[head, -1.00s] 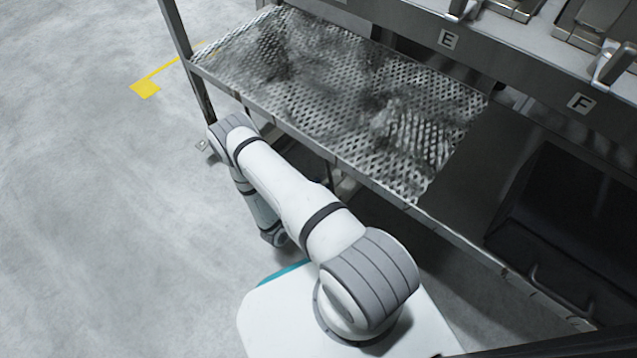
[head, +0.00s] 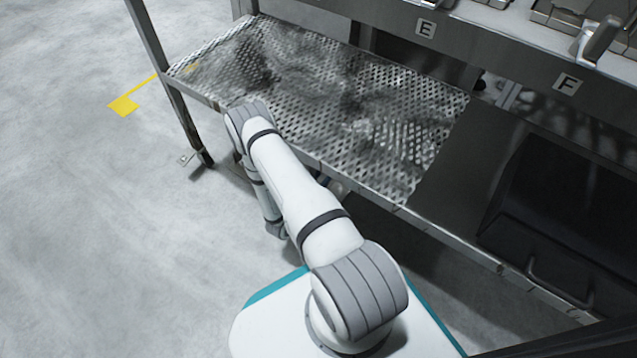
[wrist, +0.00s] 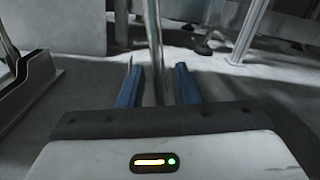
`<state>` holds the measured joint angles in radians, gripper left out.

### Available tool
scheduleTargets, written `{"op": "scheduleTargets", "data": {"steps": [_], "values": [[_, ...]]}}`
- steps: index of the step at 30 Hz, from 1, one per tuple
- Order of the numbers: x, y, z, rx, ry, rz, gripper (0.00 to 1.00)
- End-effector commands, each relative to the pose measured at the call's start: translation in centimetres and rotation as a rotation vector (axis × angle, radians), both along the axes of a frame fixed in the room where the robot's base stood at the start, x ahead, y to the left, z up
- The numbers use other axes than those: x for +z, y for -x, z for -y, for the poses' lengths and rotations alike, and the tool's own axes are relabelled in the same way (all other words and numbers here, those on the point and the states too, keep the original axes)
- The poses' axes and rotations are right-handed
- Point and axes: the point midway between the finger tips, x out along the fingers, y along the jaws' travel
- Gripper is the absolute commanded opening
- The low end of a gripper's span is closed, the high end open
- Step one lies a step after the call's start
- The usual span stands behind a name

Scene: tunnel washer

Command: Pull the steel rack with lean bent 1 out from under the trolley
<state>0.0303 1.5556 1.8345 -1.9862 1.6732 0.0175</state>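In the wrist view my gripper (wrist: 160,72) has its two blue fingers apart, with a thin upright steel bar (wrist: 154,50) between or just beyond them. The bar looks closer to the left finger, with a gap on the right. I cannot tell whether either finger touches it, or whether it belongs to the steel rack. The rack cannot be made out in the head view. A steel structure with a perforated shelf (head: 330,95), perhaps the trolley, stands in front of my arm. There my arm reaches down at the shelf's front edge, and the gripper is hidden.
A leg with a foot (head: 185,120) stands at the shelf's left end. A black bin-like object (head: 560,215) lies right of the shelf. The wrist view shows a dark framed object (wrist: 25,80) at left and a slanted post (wrist: 250,30) at right. Open floor (head: 90,220) lies left.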

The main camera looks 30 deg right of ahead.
Motion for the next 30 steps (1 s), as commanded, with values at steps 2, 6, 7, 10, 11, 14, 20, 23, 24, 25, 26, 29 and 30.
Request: {"op": "scheduleTargets", "data": {"steps": [2, 6, 7, 10, 11, 14, 20, 23, 24, 25, 26, 29, 30], "values": [[0.01, 0.01, -0.01, 0.0, 0.0, 0.0, 0.31], [0.0, 0.02, 0.0, -0.001, 0.0, 0.0, 0.23], [-0.01, 0.02, 0.0, -0.001, 0.0, 0.0, 0.2], [0.0, 0.03, 0.01, -0.001, -0.001, 0.0, 0.12], [-0.01, 0.03, 0.01, -0.001, -0.001, 0.0, 0.1], [-0.01, 0.04, 0.02, -0.001, -0.001, 0.0, 0.01], [-0.02, 0.04, 0.04, -0.001, -0.001, 0.0, 0.0], [-0.02, 0.04, 0.04, -0.001, -0.001, 0.0, 0.0], [-0.02, 0.04, 0.05, -0.001, -0.001, 0.0, 0.0], [-0.02, 0.04, 0.05, -0.002, -0.001, 0.0, 0.0], [-0.02, 0.05, 0.05, -0.002, -0.001, 0.0, 0.0], [-0.03, 0.05, 0.06, -0.002, -0.001, 0.0, 0.0], [-0.03, 0.05, 0.06, -0.002, -0.001, 0.0, 0.0]]}}
